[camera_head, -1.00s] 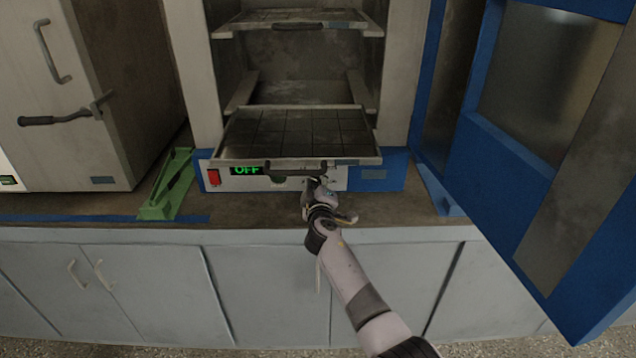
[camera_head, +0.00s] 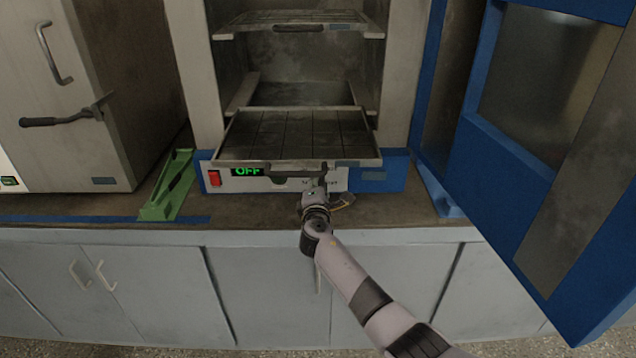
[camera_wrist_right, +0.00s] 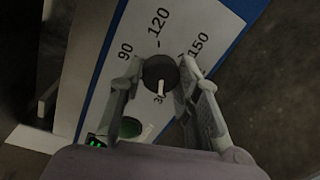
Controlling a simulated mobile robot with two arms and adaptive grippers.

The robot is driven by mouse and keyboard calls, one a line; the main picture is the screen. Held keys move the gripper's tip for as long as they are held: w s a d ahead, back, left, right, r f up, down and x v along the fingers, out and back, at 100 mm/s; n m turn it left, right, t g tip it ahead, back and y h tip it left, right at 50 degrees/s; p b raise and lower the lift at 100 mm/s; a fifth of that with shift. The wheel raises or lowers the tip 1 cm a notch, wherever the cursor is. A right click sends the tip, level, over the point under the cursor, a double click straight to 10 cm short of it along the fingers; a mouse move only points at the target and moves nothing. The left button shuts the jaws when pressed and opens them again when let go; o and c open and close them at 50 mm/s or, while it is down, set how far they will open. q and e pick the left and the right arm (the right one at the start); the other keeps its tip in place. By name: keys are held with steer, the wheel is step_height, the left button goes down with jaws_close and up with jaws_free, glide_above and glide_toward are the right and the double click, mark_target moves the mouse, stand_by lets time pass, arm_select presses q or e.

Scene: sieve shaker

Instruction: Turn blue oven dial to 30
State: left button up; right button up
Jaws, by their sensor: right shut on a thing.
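The oven dial (camera_wrist_right: 159,73) is a dark round knob on a white panel, with a white pointer mark. In the right wrist view the mark points down towards a label that starts with 3 and is partly hidden; 90, 120 and 150 are printed around the knob. My right gripper (camera_wrist_right: 161,76) has one finger on each side of the knob and is shut on it. In the head view my right gripper (camera_head: 317,187) is at the oven's front panel (camera_head: 345,182), below the tray, and hides the dial. My left gripper is not in view.
A green OFF display (camera_head: 247,171) and a red switch (camera_head: 214,178) sit left on the panel. A pulled-out tray (camera_head: 297,162) overhangs the panel. The blue oven door (camera_head: 500,165) stands open at the right. A green bracket (camera_head: 168,186) lies on the counter at left.

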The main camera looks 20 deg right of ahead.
steer(key=shift+f+n, duration=0.1)
steer(key=shift+n, duration=0.5)
steer(key=o, duration=1.1)
steer(key=shift+a, duration=0.1)
steer(key=shift+o, duration=0.2)
steer(key=shift+s+a, duration=0.15)
steer(key=shift+s, duration=0.35)
steer(key=v, duration=1.1)
